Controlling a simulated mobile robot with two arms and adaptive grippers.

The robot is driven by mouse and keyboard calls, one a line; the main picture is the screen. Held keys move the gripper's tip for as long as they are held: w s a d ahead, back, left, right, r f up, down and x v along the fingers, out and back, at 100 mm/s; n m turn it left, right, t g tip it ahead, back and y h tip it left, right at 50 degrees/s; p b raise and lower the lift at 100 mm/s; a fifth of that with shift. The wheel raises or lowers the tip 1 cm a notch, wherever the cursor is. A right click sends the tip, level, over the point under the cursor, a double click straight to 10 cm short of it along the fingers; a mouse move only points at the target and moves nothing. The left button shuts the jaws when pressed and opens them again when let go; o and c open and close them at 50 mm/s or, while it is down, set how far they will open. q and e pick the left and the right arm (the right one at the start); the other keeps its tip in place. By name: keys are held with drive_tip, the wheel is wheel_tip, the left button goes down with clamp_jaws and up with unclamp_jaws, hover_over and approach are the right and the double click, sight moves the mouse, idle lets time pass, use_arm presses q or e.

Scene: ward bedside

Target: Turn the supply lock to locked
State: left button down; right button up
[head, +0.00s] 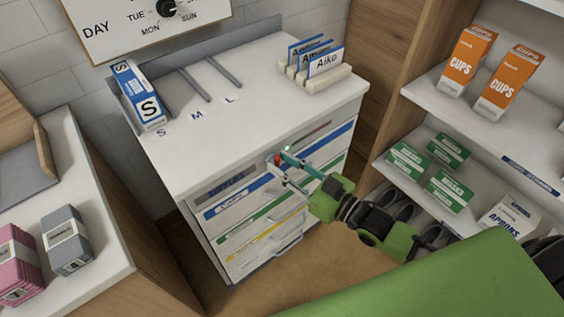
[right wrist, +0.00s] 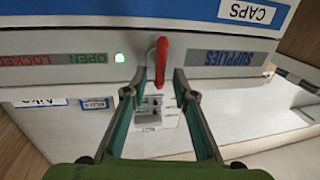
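The supply lock's red handle (right wrist: 162,62) is on the cabinet's front strip. In the right wrist view, which shows the cabinet upside down, it lies across the strip. Its red tip also shows in the head view (head: 277,158). Beside it a small lamp (right wrist: 120,58) glows green, next to the green OPEN and red LOCKED labels (right wrist: 25,61). My right gripper (right wrist: 161,72) is open, with one finger on each side of the handle and narrow gaps visible. In the head view, the right gripper (head: 283,168) reaches the cabinet front from the right. My left gripper is not in view.
The cabinet top (head: 240,110) holds a blue-white box (head: 139,97) and name cards (head: 318,62). Labelled drawers (head: 250,222) lie below the lock strip. Shelves with orange CUPS boxes (head: 467,60) stand at right. A side counter (head: 95,190) stands at left.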

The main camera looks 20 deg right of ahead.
drive_tip(key=shift+w+a, duration=0.2)
drive_tip(key=shift+w, duration=0.1)
clamp_jaws()
